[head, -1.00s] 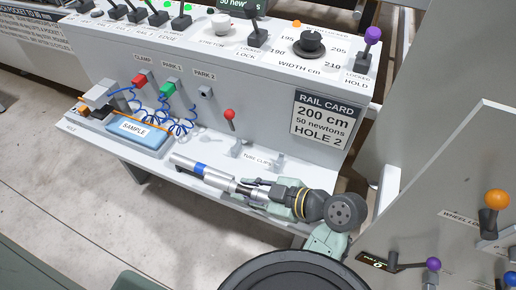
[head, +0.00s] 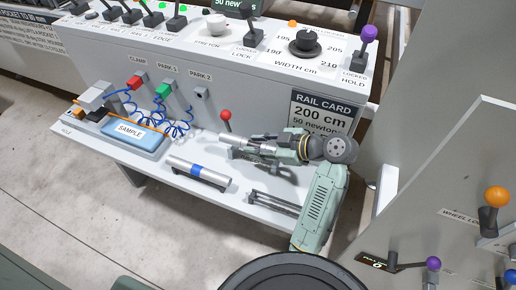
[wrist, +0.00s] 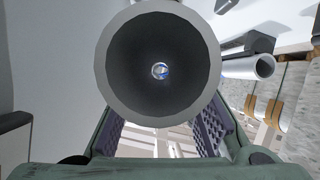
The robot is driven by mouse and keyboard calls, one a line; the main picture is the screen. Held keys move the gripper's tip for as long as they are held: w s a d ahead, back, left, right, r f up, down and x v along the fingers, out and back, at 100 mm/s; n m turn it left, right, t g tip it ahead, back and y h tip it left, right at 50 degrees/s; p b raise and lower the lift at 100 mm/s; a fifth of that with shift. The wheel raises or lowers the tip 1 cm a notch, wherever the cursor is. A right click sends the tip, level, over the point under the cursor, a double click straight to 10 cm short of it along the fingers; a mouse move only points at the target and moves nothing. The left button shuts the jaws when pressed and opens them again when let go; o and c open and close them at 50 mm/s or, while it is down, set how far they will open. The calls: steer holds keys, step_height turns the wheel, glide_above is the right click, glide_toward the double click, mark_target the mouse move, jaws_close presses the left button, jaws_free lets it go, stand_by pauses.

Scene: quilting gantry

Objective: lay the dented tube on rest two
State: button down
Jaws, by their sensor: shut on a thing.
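My gripper (head: 275,145) is shut on a bare silver tube (head: 232,139), held near the back panel, in front of the tube clips. In the wrist view the held tube (wrist: 103,62) shows end-on as a hollow grey ring between the fingers. No dent shows on it from here. A second silver tube with a blue band (head: 182,163) lies on a rest at the shelf's middle, and its end also shows in the wrist view (wrist: 240,67). A dark two-rail rest (head: 275,203) to its right is empty. I read no number on either rest.
A blue SAMPLE tray (head: 150,145) and coiled blue hoses (head: 175,130) are to the left. The RAIL CARD (head: 320,112) is on the panel behind my arm. The shelf's front edge is clear.

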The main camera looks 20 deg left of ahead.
steer(key=shift+w+f+p, duration=0.15)
steer(key=shift+f+p, duration=0.15)
steer(key=shift+f, duration=1.3)
steer(key=c, duration=1.3)
jaws_free()
steer(key=shift+f, duration=0.1)
steer(key=shift+d, duration=0.2)
steer(key=b+v, duration=0.1)
steer(key=v, duration=0.7)
steer(key=shift+d+r+b, duration=0.15)
steer(key=shift+r+b, duration=0.1)
steer(key=shift+b, duration=0.1)
steer(key=shift+p+v, duration=0.35)
steer(key=shift+v, duration=0.55)
